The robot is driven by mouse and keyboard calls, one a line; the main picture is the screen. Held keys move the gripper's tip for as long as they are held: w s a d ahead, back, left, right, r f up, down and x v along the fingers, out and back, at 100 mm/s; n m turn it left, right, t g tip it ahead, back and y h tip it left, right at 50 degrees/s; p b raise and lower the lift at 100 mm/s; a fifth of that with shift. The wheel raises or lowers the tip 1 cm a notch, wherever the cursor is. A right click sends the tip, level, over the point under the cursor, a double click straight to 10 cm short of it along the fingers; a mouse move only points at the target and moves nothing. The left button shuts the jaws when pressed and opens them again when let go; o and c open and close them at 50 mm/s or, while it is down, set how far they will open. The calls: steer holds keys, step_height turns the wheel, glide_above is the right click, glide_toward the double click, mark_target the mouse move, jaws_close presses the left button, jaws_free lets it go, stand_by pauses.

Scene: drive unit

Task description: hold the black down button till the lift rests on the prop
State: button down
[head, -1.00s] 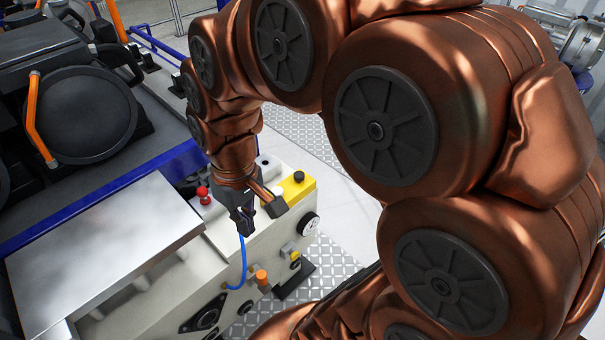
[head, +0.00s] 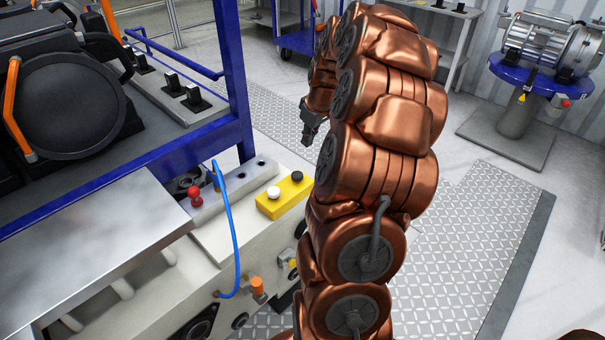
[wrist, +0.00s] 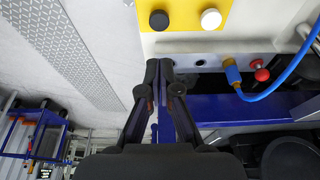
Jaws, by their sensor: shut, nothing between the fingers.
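The black down button (head: 297,176) sits on a yellow box (head: 285,196), beside a white button (head: 274,192). In the wrist view the black button (wrist: 159,20) and the white button (wrist: 210,19) show on the yellow box (wrist: 185,12) at the top. My gripper (head: 308,138) is raised beyond the yellow box and apart from it. In the wrist view its fingers (wrist: 165,78) are together, with nothing between them. Neither the lift nor the prop can be made out for certain.
A red knob (head: 195,193) and a blue hose (head: 230,230) are left of the yellow box. A blue frame (head: 235,80) rises behind it. A motor on a blue stand (head: 530,85) is at the back right. The tread-plate floor (head: 470,250) is clear.

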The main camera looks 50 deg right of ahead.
steer(key=shift+s+d, duration=0.1)
steer(key=shift+d, duration=0.1)
steer(key=shift+f, duration=0.1)
steer(key=p, duration=0.2)
glide_toward(300, 176)
steer(key=x, duration=0.5)
steer(key=shift+w, duration=0.25)
steer(key=shift+f, duration=0.9)
